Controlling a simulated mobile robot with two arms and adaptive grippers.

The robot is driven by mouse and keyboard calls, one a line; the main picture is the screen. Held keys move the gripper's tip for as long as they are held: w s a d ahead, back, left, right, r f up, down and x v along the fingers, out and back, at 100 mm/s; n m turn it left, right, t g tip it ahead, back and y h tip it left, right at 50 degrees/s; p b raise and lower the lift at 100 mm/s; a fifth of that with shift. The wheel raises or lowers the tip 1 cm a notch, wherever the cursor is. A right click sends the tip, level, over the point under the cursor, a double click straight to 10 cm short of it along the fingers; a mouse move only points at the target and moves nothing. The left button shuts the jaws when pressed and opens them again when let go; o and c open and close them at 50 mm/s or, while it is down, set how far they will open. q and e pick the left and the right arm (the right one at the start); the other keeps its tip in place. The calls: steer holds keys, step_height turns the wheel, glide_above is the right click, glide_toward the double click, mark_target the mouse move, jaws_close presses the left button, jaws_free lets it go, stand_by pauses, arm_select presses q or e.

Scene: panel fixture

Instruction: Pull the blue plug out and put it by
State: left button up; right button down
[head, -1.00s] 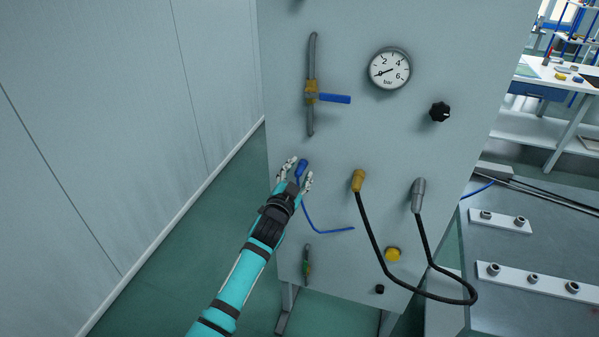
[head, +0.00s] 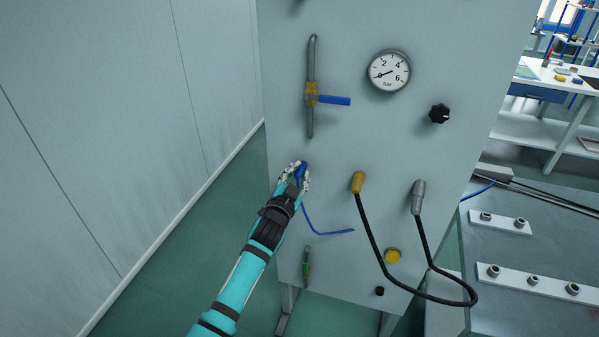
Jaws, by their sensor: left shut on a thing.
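The blue plug (head: 302,169) is at the left part of the grey panel (head: 350,135), with its upper end showing between my fingers. A thin blue cable (head: 322,233) hangs below it and bends to the right along the panel. My left gripper (head: 296,175) is shut on the blue plug, with a finger on either side. The gripper hides the lower part of the plug, and I cannot tell how deep it is seated. My right gripper is not in view.
A yellow plug (head: 358,182) and a grey plug (head: 418,195) to the right share a looping black cable (head: 376,245). A valve with a blue handle (head: 335,99) is above. A metal bench (head: 505,255) stands at the right. Floor (head: 185,265) is open at the left.

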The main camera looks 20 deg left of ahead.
mark_target(297, 177)
arm_select(q)
steer(key=shift+s+f, duration=0.1)
jaws_close()
steer(key=shift+s+p, duration=0.35)
steer(key=shift+s, duration=0.1)
steer(key=shift+s, duration=0.15)
steer(key=shift+s+p, duration=0.6)
steer(key=shift+s, duration=0.25)
steer(key=shift+s+a+p, duration=0.1)
steer(key=shift+s+p, duration=0.25)
steer(key=shift+s, duration=0.05)
steer(key=s+p, duration=0.1)
steer(key=s, duration=0.3)
steer(key=shift+s+p, duration=0.1)
steer(key=shift+p, duration=0.3)
